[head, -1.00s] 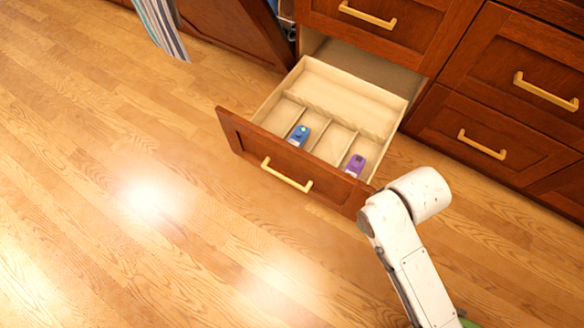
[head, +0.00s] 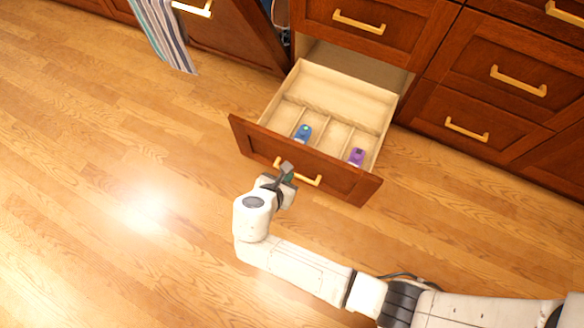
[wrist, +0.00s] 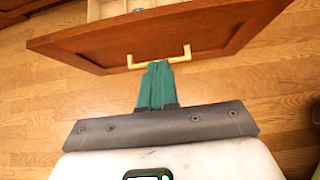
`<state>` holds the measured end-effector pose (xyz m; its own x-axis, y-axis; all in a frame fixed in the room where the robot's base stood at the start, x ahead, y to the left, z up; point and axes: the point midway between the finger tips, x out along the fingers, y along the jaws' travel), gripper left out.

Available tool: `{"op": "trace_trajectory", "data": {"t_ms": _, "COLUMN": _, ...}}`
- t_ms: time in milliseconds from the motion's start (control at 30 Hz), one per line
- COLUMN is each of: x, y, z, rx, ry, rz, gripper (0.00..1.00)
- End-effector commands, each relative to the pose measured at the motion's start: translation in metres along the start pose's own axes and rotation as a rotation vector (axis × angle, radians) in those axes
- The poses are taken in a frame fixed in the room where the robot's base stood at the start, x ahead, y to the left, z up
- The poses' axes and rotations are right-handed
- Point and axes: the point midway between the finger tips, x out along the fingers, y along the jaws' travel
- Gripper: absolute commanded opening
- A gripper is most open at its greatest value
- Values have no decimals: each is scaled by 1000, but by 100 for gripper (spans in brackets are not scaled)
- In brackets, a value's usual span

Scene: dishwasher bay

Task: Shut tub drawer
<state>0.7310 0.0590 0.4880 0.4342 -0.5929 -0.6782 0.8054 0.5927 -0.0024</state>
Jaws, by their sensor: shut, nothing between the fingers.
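The tub drawer (head: 343,184) is pulled out from the bottom of the cabinet. It has a dark wood front and a pale divided inside. A blue item (head: 302,133) and a purple item (head: 356,157) lie in its compartments. Its gold handle (head: 309,180) is partly covered by my gripper in the head view. My gripper (head: 288,170) is shut and empty, at the drawer front by the left part of the handle. In the wrist view the green fingers (wrist: 157,70) are together and point at the middle of the handle (wrist: 184,56). I cannot tell whether they touch it.
Closed drawers with gold handles (head: 518,82) stand to the right and another closed drawer (head: 375,28) above. At the left a tilted door (head: 225,30) stands open beside a striped towel (head: 163,36). The wood floor (head: 130,150) in front is clear.

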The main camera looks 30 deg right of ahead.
Motion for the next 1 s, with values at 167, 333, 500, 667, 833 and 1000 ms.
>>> {"op": "trace_trajectory", "data": {"t_ms": 167, "x": 36, "y": -1, "z": -3, "rx": 4, "ry": 0, "rz": -4, "gripper": 0}}
{"op": "trace_trajectory", "data": {"t_ms": 333, "x": 70, "y": -2, "z": -3, "rx": 5, "ry": 2, "rz": -5, "gripper": 0}}
{"op": "trace_trajectory", "data": {"t_ms": 500, "x": 97, "y": -1, "z": 5, "rx": 9, "ry": 2, "rz": -4, "gripper": 0}}
{"op": "trace_trajectory", "data": {"t_ms": 667, "x": 110, "y": -1, "z": 19, "rx": 9, "ry": 2, "rz": -3, "gripper": 0}}
{"op": "trace_trajectory", "data": {"t_ms": 833, "x": 116, "y": -2, "z": 26, "rx": 7, "ry": 2, "rz": -3, "gripper": 0}}
{"op": "trace_trajectory", "data": {"t_ms": 1000, "x": 117, "y": -2, "z": 27, "rx": 6, "ry": 3, "rz": -2, "gripper": 0}}
